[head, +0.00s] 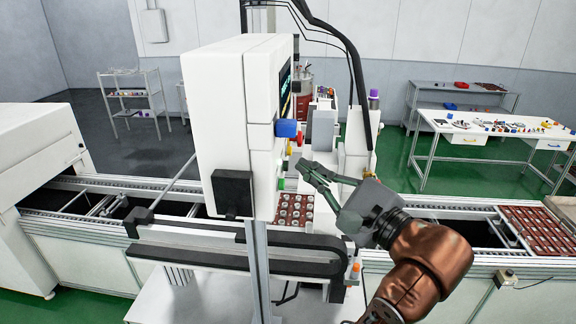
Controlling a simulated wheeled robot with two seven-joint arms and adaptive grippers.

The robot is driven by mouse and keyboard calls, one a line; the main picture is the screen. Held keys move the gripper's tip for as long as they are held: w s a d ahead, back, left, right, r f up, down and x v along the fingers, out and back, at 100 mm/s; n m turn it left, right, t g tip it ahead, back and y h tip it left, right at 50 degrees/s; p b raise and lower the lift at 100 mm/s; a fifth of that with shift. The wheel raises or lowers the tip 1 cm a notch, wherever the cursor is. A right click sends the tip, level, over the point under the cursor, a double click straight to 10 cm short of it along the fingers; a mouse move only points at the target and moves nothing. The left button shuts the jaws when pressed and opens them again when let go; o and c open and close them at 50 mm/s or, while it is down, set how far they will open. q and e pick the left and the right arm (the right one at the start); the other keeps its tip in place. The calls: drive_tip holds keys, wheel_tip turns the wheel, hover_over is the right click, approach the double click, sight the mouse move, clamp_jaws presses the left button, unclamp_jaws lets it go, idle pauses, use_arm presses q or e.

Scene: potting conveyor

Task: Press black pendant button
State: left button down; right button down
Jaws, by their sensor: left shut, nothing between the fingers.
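A large white control box (228,110) stands at centre and is seen mostly from its back and side. Its screen (285,85) faces right and shows at a steep angle. A blue control (286,129), a small yellow one (288,147) and a green one (281,183) stick out from that face. I cannot make out a black button on it; the face is mostly turned away. My left gripper (304,170) is shut and empty, its green-grey fingers pointing left toward the box's lower controls. I cannot tell whether it touches them. My right gripper is not in view.
A conveyor (450,206) runs across behind the box. A white worktable (440,117) stands at the back right, a grey shelf (128,93) at the back left.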

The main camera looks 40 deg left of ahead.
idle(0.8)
use_arm(q)
drive_tip(key=shift+s+a, duration=0.25)
drive_tip(key=shift+a, duration=0.1)
drive_tip(key=shift+s+a+b, duration=0.25)
drive_tip(key=shift+a+b, duration=0.05)
drive_tip(key=shift+a, duration=0.1)
idle(0.8)
idle(0.3)
drive_tip(key=shift+w+d, duration=0.5)
drive_tip(key=shift+d, duration=0.3)
drive_tip(key=shift+w+d+b, duration=0.1)
drive_tip(key=shift+w+d, duration=0.35)
drive_tip(key=shift+d, duration=0.25)
drive_tip(key=shift+w+d+b, duration=0.1)
drive_tip(key=shift+w+d, duration=0.3)
drive_tip(key=shift+d, duration=0.3)
drive_tip(key=shift+w+d+b, duration=0.1)
drive_tip(key=shift+w+d, duration=0.35)
drive_tip(key=shift+d, duration=0.25)
